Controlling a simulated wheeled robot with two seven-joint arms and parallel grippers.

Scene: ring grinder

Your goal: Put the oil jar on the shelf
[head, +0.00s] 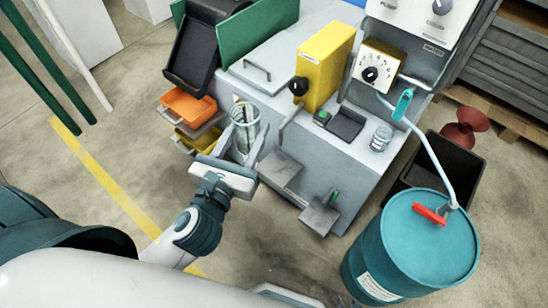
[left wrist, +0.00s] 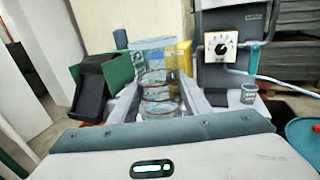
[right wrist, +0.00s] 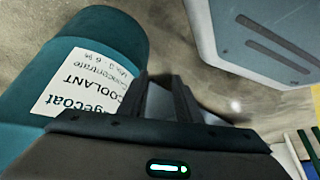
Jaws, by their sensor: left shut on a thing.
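A clear glass jar (head: 244,130) stands roughly upright in my left gripper (head: 240,152), in front of the grey machine. In the left wrist view the jar (left wrist: 160,92) sits between the two fingers of the left gripper (left wrist: 158,98), which are shut on it. My right gripper (right wrist: 165,90) shows in the right wrist view, low beside the teal drum, with a narrow gap between its fingers and nothing seen held. Which surface is the shelf is unclear; small grey ledges (head: 320,216) stick out from the machine's front.
The grey machine top holds a yellow box (head: 324,62), a dial panel (head: 378,68) and a small glass cup (head: 381,138). Orange (head: 188,104) and black (head: 200,55) bins stand left. A teal drum (head: 415,245) with a hose and a black crate stand right.

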